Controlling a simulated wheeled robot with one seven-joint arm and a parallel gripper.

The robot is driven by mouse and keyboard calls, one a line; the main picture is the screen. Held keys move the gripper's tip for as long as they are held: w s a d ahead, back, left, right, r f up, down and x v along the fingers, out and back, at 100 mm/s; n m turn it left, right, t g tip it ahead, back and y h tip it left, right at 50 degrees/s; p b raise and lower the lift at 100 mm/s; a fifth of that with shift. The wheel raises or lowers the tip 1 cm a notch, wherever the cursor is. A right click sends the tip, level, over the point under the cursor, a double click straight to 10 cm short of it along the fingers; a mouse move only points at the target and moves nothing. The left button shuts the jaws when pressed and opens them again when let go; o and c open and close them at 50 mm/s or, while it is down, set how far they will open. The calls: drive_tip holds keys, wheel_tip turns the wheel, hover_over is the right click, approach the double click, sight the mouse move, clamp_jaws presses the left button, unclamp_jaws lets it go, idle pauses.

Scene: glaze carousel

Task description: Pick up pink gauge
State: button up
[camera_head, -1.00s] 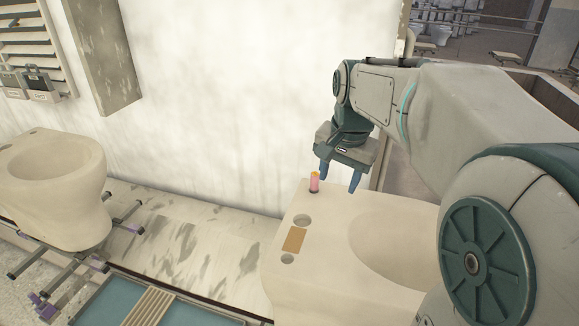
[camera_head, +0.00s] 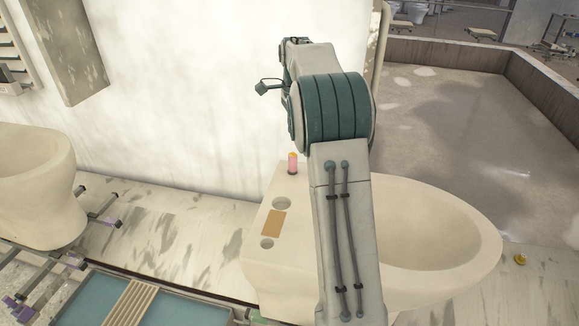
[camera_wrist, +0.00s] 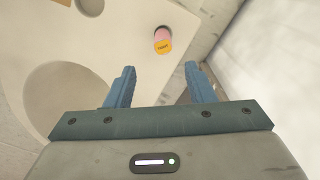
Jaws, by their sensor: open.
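The pink gauge (camera_head: 292,163) is a small upright cylinder with a yellow-orange top. It stands at the back corner of a cream toilet-shaped ceramic piece (camera_head: 430,217). In the wrist view the gauge (camera_wrist: 162,40) shows its orange labelled top, ahead of the fingertips and roughly between their lines. My gripper (camera_wrist: 160,70) has its two blue fingers spread with nothing between them, apart from the gauge.
A tan rectangle (camera_head: 274,223) and round holes mark the ceramic's deck. A pale wall (camera_head: 190,90) rises close behind the gauge. Another ceramic piece (camera_head: 35,185) is at left. A blue-panelled tray (camera_head: 170,312) lies in front.

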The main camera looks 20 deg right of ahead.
sight(293, 154)
wheel_tip(293, 154, down, 6)
drive_tip(key=shift+a+r, duration=0.1)
drive_tip(key=shift+r, duration=0.1)
drive_tip(key=f, duration=0.1)
drive_tip(key=f+p, duration=0.1)
drive_tip(key=f, duration=0.3)
drive_tip(key=shift+w+p, duration=0.3)
drive_tip(key=shift+p, duration=0.1)
drive_tip(key=shift+a, duration=0.1)
clamp_jaws()
